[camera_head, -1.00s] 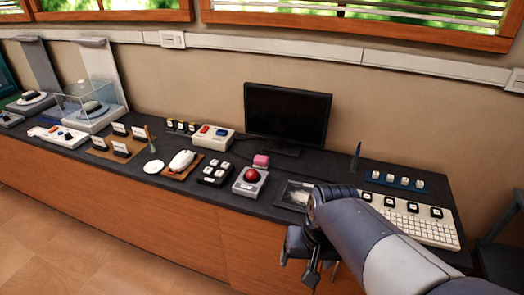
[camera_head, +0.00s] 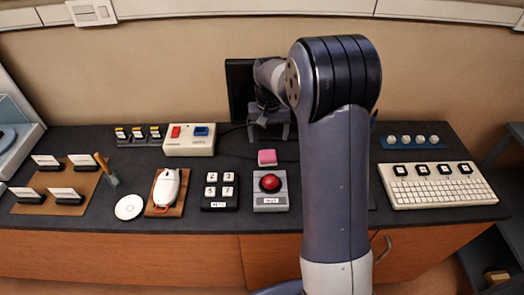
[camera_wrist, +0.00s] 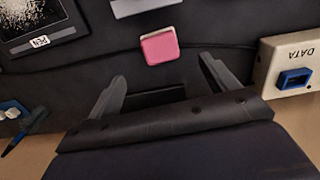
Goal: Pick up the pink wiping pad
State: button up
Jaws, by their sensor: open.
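The pink wiping pad (camera_head: 267,157) lies on the dark counter, behind the grey base with the red button. In the wrist view the pink pad (camera_wrist: 160,46) sits just beyond the fingertips, roughly in line with the gap between them. My gripper (camera_head: 268,136) is over the counter, behind the pad and in front of the monitor. In the wrist view my gripper (camera_wrist: 163,69) has its two fingers spread apart with nothing between them. The pad is not touched by either finger in that view.
The red button box (camera_head: 270,190) is close in front of the pad. A keypad (camera_head: 220,190) and mouse (camera_head: 167,187) are to the left. A white box with coloured switches (camera_head: 189,147) stands left of my gripper. The monitor (camera_head: 238,88) is behind, partly hidden. A thin cable runs past the pad.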

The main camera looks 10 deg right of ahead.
aim_at(268, 155)
jog(key=f, duration=0.6)
jog(key=f+p, duration=0.1)
jog(key=f, duration=0.3)
jog(key=shift+s, duration=0.3)
jog(key=shift+c, duration=0.3)
jog(key=c, duration=1)
notch_tip(268, 155, up, 10)
jog(key=shift+r+b, duration=0.1)
jog(key=shift+b, duration=0.25)
